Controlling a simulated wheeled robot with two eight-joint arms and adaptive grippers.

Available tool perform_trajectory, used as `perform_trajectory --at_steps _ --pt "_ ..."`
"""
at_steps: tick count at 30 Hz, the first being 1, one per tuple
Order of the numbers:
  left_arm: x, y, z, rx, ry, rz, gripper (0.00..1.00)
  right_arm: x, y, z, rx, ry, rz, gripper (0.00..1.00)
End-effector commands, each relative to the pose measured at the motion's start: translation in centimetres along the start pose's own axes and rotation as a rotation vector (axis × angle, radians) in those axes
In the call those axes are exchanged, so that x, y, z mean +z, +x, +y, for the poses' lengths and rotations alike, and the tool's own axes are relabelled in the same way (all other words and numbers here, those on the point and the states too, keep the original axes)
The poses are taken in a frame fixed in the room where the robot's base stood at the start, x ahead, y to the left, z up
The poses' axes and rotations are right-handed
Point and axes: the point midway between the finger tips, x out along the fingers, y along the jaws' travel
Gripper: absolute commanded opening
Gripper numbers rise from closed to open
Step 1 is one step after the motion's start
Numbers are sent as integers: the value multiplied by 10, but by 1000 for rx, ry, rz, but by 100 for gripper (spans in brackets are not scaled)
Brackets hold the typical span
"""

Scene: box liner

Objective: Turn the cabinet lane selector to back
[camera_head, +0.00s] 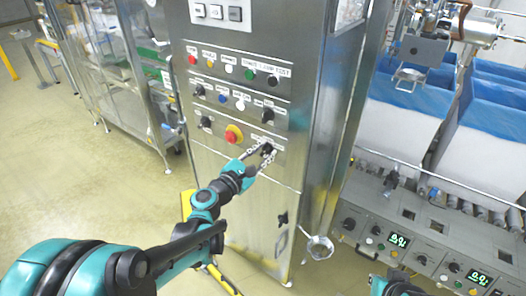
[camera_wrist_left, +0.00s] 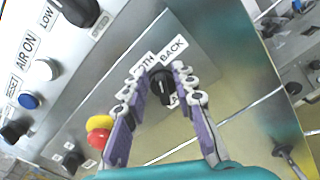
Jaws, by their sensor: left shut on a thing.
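The cabinet lane selector (camera_head: 267,149) is a black knob on the lower right of the steel cabinet's front panel. In the left wrist view the knob (camera_wrist_left: 159,80) sits just below the white labels, one reading BACK (camera_wrist_left: 173,48) and one partly hidden that ends in "OTH". My left gripper (camera_head: 262,155) reaches the panel with its two fingers on either side of the knob, closed on it. The fingers (camera_wrist_left: 160,92) hide part of the knob and a lower label. I cannot tell clearly which label the knob points to.
A red and yellow emergency button (camera_head: 234,134) is just left of the selector. Rows of buttons and knobs (camera_head: 222,95) are above, and a door handle (camera_head: 282,219) is below. A conveyor with blue-lined boxes (camera_head: 408,110) and a control panel (camera_head: 415,240) stand to the right.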

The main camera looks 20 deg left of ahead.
Motion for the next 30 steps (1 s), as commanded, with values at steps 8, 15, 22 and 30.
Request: perform_trajectory --at_steps 8,15,22,30 --pt "0 0 -4 -1 163 0 0 1 1 0 0 0 0 0" --pt "-1 0 -5 0 232 0 0 1 1 0 0 0 0 0" --pt "-1 0 -5 -1 249 0 0 1 1 0 0 0 0 0" --pt "-1 0 -5 -1 248 0 29 1 1 0 0 0 0 0"
